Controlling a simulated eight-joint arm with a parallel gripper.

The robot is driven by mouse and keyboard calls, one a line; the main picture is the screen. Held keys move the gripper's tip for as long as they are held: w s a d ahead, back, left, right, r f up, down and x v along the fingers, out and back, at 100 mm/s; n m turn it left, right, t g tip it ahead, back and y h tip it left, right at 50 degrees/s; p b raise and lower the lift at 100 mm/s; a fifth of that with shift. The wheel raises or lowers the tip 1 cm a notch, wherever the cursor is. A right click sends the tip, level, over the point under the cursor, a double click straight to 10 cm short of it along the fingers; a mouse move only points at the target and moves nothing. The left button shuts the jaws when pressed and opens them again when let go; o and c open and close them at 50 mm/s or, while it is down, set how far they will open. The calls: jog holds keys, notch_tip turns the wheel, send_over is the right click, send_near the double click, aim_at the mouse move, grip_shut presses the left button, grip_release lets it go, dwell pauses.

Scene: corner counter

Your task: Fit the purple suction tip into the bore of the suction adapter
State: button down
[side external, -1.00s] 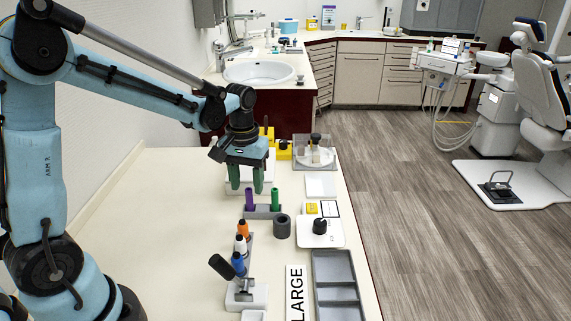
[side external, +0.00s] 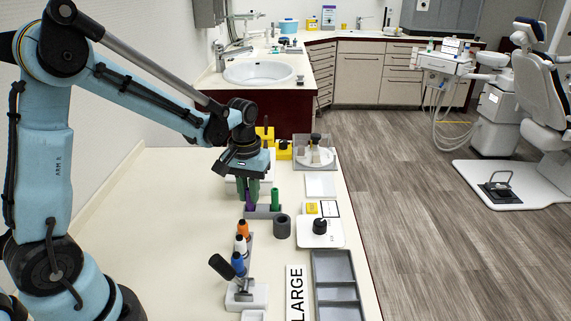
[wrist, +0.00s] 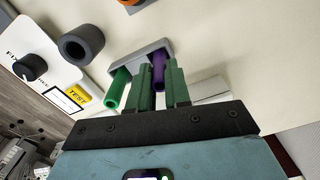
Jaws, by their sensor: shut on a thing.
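The purple suction tip (side external: 250,203) stands upright in a small grey holder (side external: 265,213); it also shows in the wrist view (wrist: 158,72). My gripper (side external: 248,188) is over the holder, with its green fingers shut on the purple tip, one on each side in the wrist view. The tip's lower end is hidden in the holder. A dark grey ring-shaped cylinder with an open bore, which looks like the suction adapter (side external: 282,229), stands on the counter just right of and nearer than the holder. It shows at upper left in the wrist view (wrist: 82,44), its bore empty.
A green tip (side external: 275,199) stands close beside the purple one in the same holder. A white unit with a black knob (side external: 320,227) is right of the adapter. Orange, white and blue tips (side external: 239,262) stand in front. The counter's left side is clear.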

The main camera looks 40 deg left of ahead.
jog(key=shift+r, duration=0.15)
jog(key=shift+r, duration=0.5)
jog(key=s+d+r, duration=0.4)
jog(key=d+r, duration=0.5)
jog(key=d, duration=0.1)
jog(key=shift+w+a+f, duration=0.1)
jog(key=shift+w+f, duration=0.75)
jog(key=shift+f, duration=0.8)
jog(key=shift+w+f, duration=0.9)
jog(key=shift+f, duration=0.8)
jog(key=shift+w+a+f, duration=0.1)
jog(key=shift+w+f, duration=0.75)
jog(key=shift+f, duration=0.8)
jog(key=shift+f, duration=0.25)
jog(key=c, duration=1.1)
grip_release()
